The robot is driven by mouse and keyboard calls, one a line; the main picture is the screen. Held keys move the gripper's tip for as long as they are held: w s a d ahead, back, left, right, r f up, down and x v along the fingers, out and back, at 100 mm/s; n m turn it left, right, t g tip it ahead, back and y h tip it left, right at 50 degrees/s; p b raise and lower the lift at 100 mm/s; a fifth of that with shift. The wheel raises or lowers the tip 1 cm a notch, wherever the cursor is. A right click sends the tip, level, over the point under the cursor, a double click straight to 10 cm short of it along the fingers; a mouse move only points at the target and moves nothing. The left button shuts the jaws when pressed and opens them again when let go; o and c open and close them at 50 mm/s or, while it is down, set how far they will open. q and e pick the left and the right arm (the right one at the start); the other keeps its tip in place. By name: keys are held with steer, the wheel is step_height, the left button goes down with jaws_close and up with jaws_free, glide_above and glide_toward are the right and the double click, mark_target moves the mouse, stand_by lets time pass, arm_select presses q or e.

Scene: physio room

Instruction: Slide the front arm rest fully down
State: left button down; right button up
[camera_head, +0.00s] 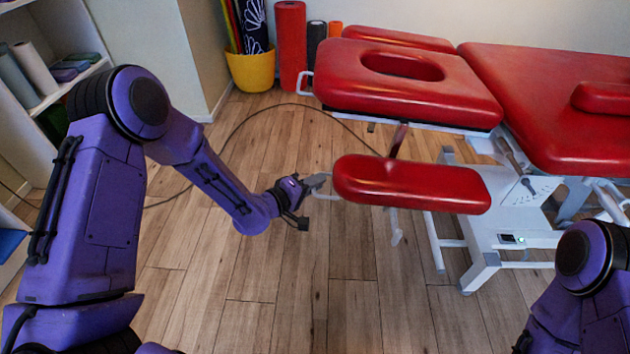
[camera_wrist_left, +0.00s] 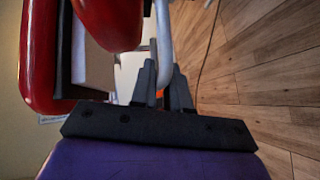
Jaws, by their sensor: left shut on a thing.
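The front arm rest (camera_head: 410,184) is a red padded bar beside the head end of the red treatment table. It sits lower than the headrest pad, with open space above the floor. A pale metal handle (camera_head: 326,196) sticks out at its left end. My left gripper (camera_head: 320,182) is at that end, shut on the handle. In the left wrist view the grey handle bar (camera_wrist_left: 164,45) runs down between the fingers of my left gripper (camera_wrist_left: 165,80). My right arm shows at the lower right, but its gripper is out of view.
The red headrest (camera_head: 400,95) with a face hole is behind the arm rest, and the table's white frame (camera_head: 510,205) stands to the right. A dark cable (camera_head: 240,125) curves over the wooden floor. A yellow bin (camera_head: 252,70) and red roll (camera_head: 290,45) stand behind. The front floor is clear.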

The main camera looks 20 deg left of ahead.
arm_select(q)
steer(key=shift+s+f, duration=0.15)
steer(key=shift+f, duration=0.2)
steer(key=c, duration=1.2)
jaws_free()
steer(key=shift+a, duration=0.1)
steer(key=shift+r, duration=0.1)
steer(key=shift+s+r, duration=0.1)
steer(key=p+v, duration=0.2)
steer(key=v, duration=0.8)
